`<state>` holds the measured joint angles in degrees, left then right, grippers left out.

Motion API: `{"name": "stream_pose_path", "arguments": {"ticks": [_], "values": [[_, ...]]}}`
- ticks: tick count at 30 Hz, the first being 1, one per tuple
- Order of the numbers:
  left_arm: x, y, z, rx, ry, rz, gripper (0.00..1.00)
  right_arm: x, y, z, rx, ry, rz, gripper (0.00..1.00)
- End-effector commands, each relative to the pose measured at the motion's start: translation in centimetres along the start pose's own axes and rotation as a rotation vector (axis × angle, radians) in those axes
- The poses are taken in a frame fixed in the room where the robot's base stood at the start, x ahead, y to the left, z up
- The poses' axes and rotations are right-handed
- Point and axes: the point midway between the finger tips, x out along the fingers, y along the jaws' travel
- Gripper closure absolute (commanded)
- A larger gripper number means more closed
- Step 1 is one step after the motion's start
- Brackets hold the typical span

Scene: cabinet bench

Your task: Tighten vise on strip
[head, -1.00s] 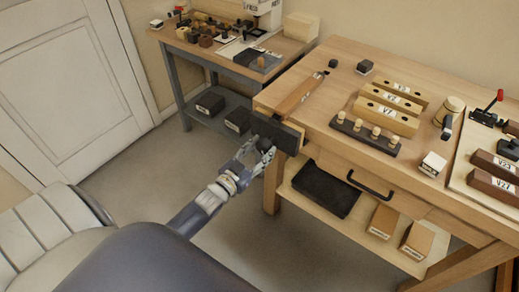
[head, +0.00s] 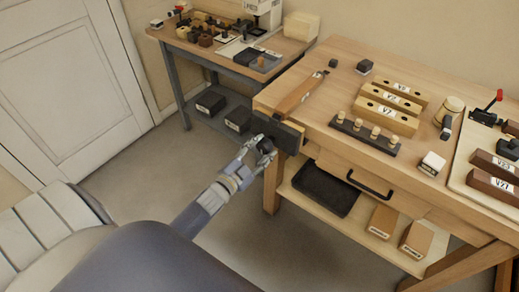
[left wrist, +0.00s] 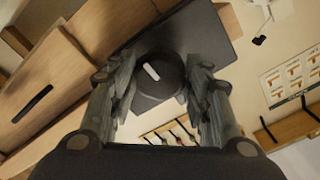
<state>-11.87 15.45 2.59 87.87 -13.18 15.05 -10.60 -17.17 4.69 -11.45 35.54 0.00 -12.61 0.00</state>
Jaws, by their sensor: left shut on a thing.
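The vise (head: 279,133) is a dark jaw plate at the near left corner of the wooden bench. A brown wooden strip (head: 298,94) lies on the bench top behind it, running away at a slant; whether it sits between the jaws is unclear. The vise knob (left wrist: 160,76), round and dark with a white mark, shows in the left wrist view in front of a dark plate. My left gripper (head: 262,146) is at the front of the vise, shut on the knob, with its fingers (left wrist: 160,98) on both sides. My right gripper is not in view.
The bench top (head: 335,105) holds two yellow blocks (head: 388,110), a dark rack of pegs (head: 364,134) and small dark blocks. A drawer handle (head: 370,185) sticks out at the front. A second table (head: 230,62) stands behind. The floor at left is clear.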

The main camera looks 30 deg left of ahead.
Motion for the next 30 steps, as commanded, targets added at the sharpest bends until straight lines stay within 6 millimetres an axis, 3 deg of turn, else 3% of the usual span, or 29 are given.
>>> {"name": "stream_pose_path", "arguments": {"ticks": [2,3,5,16,30], "values": [[0.1,-0.1,-0.1,-0.002,0.001,-0.001,0.76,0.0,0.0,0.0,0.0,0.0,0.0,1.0],[0.1,-0.1,-0.1,-0.002,0.001,-0.001,0.46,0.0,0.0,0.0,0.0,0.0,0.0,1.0],[0.1,-0.1,-0.1,-0.003,0.001,-0.001,0.39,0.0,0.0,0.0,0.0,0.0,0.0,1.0],[-0.2,-0.1,0.0,-0.004,0.0,0.0,0.39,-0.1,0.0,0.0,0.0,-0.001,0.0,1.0],[-3.9,-0.1,-0.1,-0.004,-0.001,0.001,0.39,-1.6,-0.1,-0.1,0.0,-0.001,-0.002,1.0]]}}
